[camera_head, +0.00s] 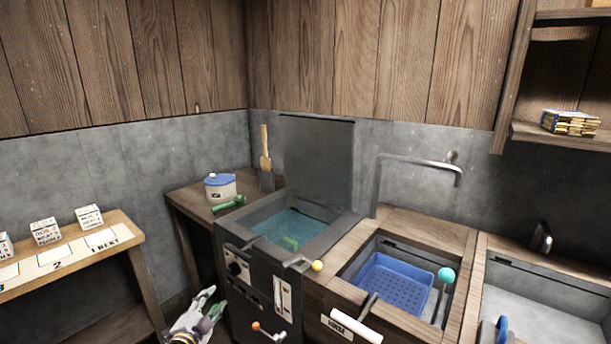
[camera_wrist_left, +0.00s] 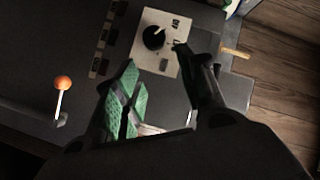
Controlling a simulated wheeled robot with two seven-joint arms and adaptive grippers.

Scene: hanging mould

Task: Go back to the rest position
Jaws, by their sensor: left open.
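My left gripper (camera_head: 208,305) is low in the head view, in front of the dark machine (camera_head: 262,290) and left of its front panel. In the left wrist view the gripper (camera_wrist_left: 155,56) is open, with one green-padded finger on the left and a dark finger on the right. Nothing shows between the fingers except the machine's front, with a black knob (camera_wrist_left: 154,38) on a pale plate beyond. I cannot tell the exact gap to the panel. My right gripper is in neither view.
The machine's lid (camera_head: 318,160) stands open over a water-filled tank (camera_head: 298,226). A basin with a blue basket (camera_head: 390,285) is to its right. A shelf with white boxes (camera_head: 46,232) is at left. An orange-tipped lever (camera_head: 262,328) sticks out from the machine's front.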

